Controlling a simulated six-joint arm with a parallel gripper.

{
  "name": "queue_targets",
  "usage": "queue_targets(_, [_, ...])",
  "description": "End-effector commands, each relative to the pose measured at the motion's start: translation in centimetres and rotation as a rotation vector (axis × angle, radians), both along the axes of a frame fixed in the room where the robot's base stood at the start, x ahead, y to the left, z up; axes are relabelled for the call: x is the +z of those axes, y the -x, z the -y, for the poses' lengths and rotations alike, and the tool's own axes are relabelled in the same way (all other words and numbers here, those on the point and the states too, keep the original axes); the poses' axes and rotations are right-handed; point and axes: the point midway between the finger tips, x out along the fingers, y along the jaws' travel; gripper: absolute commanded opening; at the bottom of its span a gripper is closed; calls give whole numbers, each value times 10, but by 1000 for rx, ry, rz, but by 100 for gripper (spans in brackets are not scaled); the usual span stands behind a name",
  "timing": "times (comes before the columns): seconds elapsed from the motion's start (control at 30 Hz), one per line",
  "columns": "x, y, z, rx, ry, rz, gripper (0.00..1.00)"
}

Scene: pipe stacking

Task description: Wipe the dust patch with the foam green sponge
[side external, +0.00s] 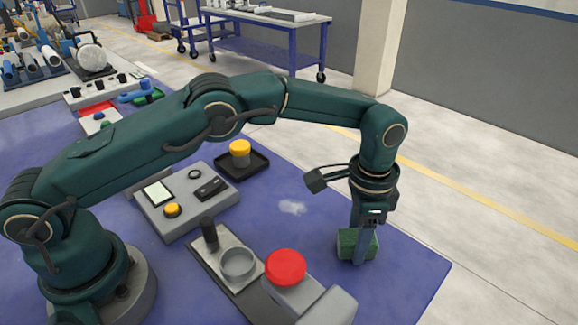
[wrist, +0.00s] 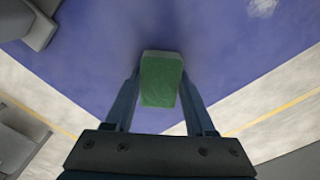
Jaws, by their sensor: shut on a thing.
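The green foam sponge (side external: 346,243) is a small block between the fingers of my gripper (side external: 361,250) in the side view. In the wrist view the sponge (wrist: 160,80) sits between the two fingertips of my gripper (wrist: 160,85), which is shut on it. The dust patch (side external: 292,207) is a pale, whitish smudge on the blue table mat, left of the sponge and apart from it in the side view. The dust patch also shows at the top right of the wrist view (wrist: 262,7). I cannot tell whether the sponge touches the mat.
A red round button (side external: 286,266) on a grey box stands in front of the dust patch, beside a panel with a grey ring (side external: 238,264). A black tray (side external: 232,165) with a yellow-topped piece (side external: 240,147) and a grey control box (side external: 163,218) lie left. The blue mat (side external: 411,257) is clear right of the sponge.

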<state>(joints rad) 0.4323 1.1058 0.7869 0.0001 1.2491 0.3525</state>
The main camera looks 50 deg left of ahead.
Motion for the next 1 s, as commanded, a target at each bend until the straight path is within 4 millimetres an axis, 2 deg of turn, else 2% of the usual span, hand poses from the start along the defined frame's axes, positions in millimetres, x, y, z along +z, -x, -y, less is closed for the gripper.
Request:
queue_targets(0.07, [4, 0, 3, -1, 1, 1, 3])
queue_targets(0.17, [23, 0, 2, 0, 3, 4, 3])
queue_targets(0.7, [70, -1, 2, 0, 2, 5, 3])
queue_targets(1.0, [81, 1, 1, 0, 0, 0, 3])
